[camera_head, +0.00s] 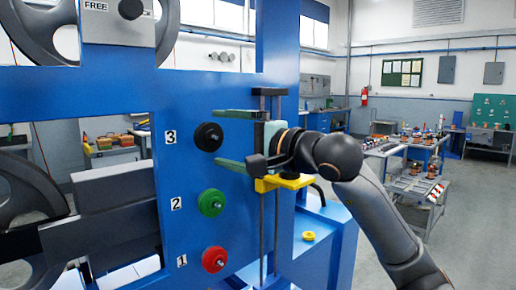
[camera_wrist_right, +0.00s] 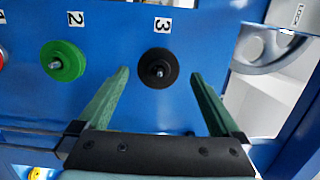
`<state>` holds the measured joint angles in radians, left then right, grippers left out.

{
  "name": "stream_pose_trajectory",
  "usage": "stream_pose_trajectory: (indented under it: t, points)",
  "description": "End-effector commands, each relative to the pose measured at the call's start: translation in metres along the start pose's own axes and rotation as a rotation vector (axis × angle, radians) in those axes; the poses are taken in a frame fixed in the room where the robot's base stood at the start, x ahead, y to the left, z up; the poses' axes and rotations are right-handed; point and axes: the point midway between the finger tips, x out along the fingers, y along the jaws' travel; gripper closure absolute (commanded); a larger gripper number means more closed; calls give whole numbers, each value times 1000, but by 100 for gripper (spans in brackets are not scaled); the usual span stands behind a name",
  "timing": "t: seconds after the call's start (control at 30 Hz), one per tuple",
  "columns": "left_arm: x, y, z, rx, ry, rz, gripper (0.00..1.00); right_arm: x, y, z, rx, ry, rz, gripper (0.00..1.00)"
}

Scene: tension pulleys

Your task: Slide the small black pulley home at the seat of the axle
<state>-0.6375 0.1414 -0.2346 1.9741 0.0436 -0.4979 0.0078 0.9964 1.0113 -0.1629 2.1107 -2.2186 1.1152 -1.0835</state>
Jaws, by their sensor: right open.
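The small black pulley (camera_head: 208,137) is on its axle on the blue panel beside the label 3. My left gripper is not in view.
A green pulley (camera_head: 212,202) sits at label 2 and a red pulley (camera_head: 215,259) at label 1, below the black one. A yellow ring (camera_head: 309,236) lies on the blue ledge.

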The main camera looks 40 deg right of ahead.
Motion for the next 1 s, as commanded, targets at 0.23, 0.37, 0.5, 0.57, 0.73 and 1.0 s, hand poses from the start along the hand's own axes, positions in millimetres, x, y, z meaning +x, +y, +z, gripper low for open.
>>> stream_pose_trajectory:
  t: [0.23, 0.37, 0.5, 0.57, 0.73, 1.0]
  points:
    - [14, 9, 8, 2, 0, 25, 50, -56, 5, -1, -3, 5, -1, 0]
    - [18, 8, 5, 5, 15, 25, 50, -78, 4, -1, -3, 4, -1, 0]
    - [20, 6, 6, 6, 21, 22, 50, -92, 2, -1, 0, 2, -1, 0]
    - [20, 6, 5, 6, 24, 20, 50, -95, 2, 0, 0, 1, -1, 0]
    - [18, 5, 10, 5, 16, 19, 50, -98, 0, 0, 1, -1, -1, 0]
    - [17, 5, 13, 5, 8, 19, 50, -97, 0, 0, 1, 0, -1, 0]
